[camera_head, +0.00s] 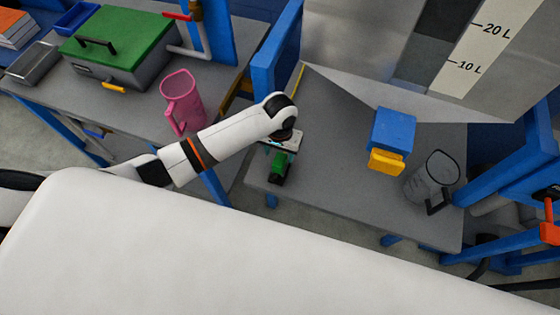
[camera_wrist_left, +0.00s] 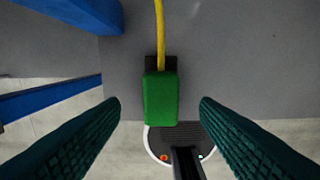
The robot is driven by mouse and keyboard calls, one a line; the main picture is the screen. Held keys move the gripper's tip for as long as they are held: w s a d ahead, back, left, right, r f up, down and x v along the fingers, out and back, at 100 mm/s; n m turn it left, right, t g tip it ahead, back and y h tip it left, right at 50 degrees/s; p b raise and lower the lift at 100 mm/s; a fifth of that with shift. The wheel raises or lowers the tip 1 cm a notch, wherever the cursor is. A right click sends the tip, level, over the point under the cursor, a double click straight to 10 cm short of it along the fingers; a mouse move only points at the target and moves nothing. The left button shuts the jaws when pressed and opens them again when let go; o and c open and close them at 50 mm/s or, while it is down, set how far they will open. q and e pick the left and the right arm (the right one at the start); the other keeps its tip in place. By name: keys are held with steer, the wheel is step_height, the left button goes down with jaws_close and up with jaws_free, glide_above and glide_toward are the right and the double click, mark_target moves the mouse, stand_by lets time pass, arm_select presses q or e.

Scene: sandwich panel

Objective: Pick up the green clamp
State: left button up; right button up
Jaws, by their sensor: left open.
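The green clamp (camera_head: 278,163) is at the left front part of the grey worktop (camera_head: 330,185), partly hidden by my left gripper in the head view. In the left wrist view the green clamp (camera_wrist_left: 160,98) has a black end and lies between my two fingers, near the worktop's edge. My left gripper (camera_wrist_left: 159,104) is open, with a finger on each side of the clamp and a visible gap on both sides. My right gripper is not in view.
A yellow strip (camera_wrist_left: 160,35) runs up to the clamp. A blue box with a yellow front (camera_head: 392,135) and a clear jug (camera_head: 432,180) stand to the right. A pink jug (camera_head: 182,100) and a green-lidded grey box (camera_head: 118,45) stand on the left table. A blue post (camera_head: 275,60) rises nearby.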

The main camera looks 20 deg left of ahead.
mark_target(280, 159)
arm_select(q)
steer(key=shift+f+p, duration=0.45)
steer(key=shift+f, duration=2.15)
steer(key=c, duration=1.2)
